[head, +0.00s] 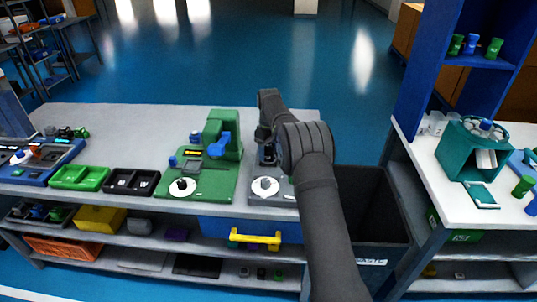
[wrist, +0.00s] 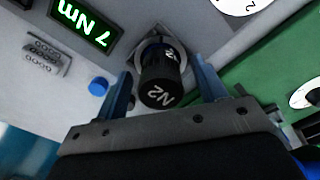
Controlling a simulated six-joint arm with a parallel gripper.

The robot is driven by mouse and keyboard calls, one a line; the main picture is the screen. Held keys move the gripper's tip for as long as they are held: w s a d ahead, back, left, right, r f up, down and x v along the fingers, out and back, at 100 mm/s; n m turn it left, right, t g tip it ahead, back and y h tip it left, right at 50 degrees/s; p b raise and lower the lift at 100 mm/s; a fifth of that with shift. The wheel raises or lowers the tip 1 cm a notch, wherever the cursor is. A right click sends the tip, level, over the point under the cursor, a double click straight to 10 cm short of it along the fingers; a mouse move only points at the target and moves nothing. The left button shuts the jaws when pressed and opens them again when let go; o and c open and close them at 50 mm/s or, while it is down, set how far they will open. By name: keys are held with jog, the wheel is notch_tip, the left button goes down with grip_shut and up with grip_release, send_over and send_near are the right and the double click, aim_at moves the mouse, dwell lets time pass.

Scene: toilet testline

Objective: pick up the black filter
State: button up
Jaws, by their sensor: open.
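The black filter (wrist: 160,84), a short cylinder marked N2, stands out from a square metal mount on the grey panel in the wrist view. My gripper (wrist: 164,80) is open, with one blue-grey finger on each side of the filter. Gaps show between the fingers and the filter, so it is not held. In the head view my gripper (head: 266,144) is over the grey test station, right of the green one. My arm hides much of that spot, and I cannot make out the filter clearly there.
A green display (wrist: 84,22) reading 7 Nm and a blue button (wrist: 98,86) sit left of the filter. A green station (head: 210,160) stands close beside my arm. A dark bin (head: 372,200) is right of the bench. Green (head: 63,178) and black trays lie left.

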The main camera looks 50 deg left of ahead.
jog(key=shift+f, duration=0.4)
jog(key=c, duration=1.1)
jog(key=shift+r, duration=0.1)
